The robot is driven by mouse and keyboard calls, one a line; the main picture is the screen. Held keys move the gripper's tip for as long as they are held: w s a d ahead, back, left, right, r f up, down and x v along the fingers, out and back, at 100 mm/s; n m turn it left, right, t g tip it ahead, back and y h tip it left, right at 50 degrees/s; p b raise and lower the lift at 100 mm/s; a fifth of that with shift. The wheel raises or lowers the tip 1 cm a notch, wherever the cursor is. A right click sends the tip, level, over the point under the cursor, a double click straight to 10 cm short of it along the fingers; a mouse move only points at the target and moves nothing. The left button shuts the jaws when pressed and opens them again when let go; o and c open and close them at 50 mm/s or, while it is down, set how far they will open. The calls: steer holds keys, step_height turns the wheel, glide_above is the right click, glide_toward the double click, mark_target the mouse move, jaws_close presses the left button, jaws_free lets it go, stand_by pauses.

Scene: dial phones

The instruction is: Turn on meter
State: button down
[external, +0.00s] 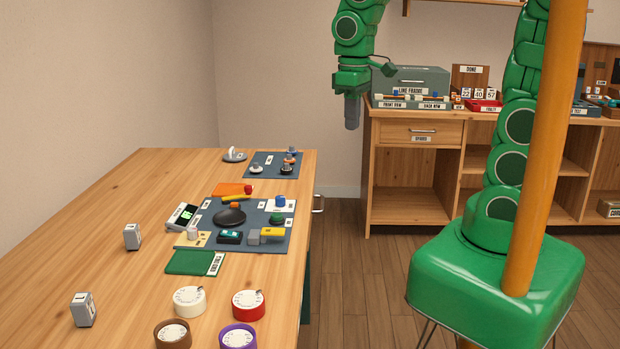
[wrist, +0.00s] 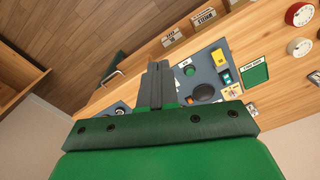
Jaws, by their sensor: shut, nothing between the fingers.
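A small grey device with a dark greenish screen (external: 183,217) lies at the left edge of the blue-grey mat (external: 258,218) on the table; it looks like the meter, but its label is too small to read. My gripper (external: 352,126) hangs in the air beyond the table's right edge, well away from the device. Its grey fingers (wrist: 156,68) are together and empty in the wrist view.
On the mat are a green knob (external: 277,218), a yellow block (external: 272,234) and a blue knob (external: 280,201). Several round dials, such as the red one (external: 248,305), stand at the near end. A shelf unit (external: 425,180) stands behind. The table's left side is mostly clear.

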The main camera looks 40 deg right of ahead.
steer(key=w+a+f+n+t, duration=0.1)
steer(key=w+a+f, duration=0.1)
steer(key=w+a, duration=0.3)
steer(key=w+a+f+n, duration=0.2)
steer(key=w+a, duration=0.1)
steer(key=a, duration=0.5)
steer(key=n+y, duration=0.1)
steer(key=n, duration=0.1)
glide_above(224, 232)
steer(key=s+d, duration=0.2)
steer(key=s, duration=0.1)
steer(key=shift+t, duration=0.3)
steer(key=f, duration=0.4)
steer(key=shift+w+d+f, duration=0.1)
steer(key=shift+w+d, duration=0.1)
steer(key=shift+w, duration=0.05)
steer(key=f, duration=0.4)
steer(key=w+a+f, duration=0.1)
steer(key=f, duration=0.4)
steer(key=w+a+f, duration=0.1)
steer(key=f, duration=0.3)
steer(key=shift+f, duration=0.35)
